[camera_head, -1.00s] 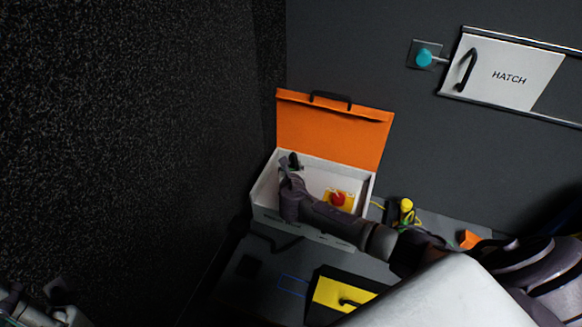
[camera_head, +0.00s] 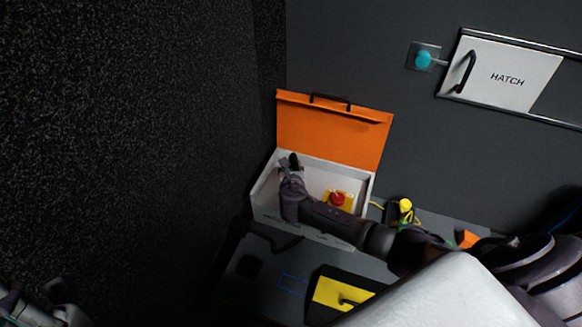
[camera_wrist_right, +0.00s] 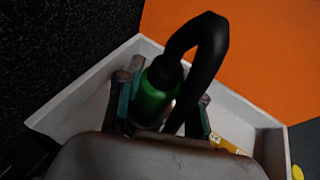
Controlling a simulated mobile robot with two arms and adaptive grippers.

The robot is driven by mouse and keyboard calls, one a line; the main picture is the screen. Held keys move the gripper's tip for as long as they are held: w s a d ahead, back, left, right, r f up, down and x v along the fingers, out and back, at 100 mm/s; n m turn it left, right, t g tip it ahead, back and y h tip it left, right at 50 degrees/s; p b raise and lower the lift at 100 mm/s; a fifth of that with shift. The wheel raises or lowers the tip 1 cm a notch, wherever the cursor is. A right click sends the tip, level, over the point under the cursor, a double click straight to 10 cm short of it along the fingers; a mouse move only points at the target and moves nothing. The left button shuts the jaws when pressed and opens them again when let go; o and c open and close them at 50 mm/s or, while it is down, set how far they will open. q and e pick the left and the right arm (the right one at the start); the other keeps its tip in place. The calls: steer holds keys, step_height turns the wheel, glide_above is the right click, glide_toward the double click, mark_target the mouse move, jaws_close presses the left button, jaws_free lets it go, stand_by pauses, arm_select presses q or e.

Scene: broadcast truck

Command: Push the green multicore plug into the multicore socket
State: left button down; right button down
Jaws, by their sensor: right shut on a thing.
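My right gripper (camera_head: 288,168) reaches into the left part of an open white box with an orange lid. In the right wrist view, the gripper (camera_wrist_right: 160,108) is shut on the green multicore plug (camera_wrist_right: 152,98), with a finger on each side of it. A thick black cable (camera_wrist_right: 212,45) loops up from the plug's top and back down. In the head view only a dark bit of the plug or cable shows at the fingertips. I cannot make out the multicore socket; the gripper and arm cover that part of the box. My left gripper (camera_head: 58,305) is at the bottom left corner, its jaws unclear.
The box (camera_head: 262,195) also holds a red knob (camera_head: 337,198) on a yellow plate. Its orange lid (camera_head: 330,130) stands open behind. A yellow-topped object (camera_head: 405,205) stands right of the box. A yellow panel (camera_head: 335,293) lies in front. The wall carries a white hatch (camera_head: 508,77).

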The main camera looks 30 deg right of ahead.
steer(key=shift+f+b, duration=0.7)
steer(key=shift+f, duration=0.4)
stand_by(0.3)
steer(key=shift+f, duration=0.3)
steer(key=c, duration=0.6)
jaws_free()
steer(key=shift+c, duration=0.2)
steer(key=shift+f, duration=0.1)
steer(key=v, duration=1.2)
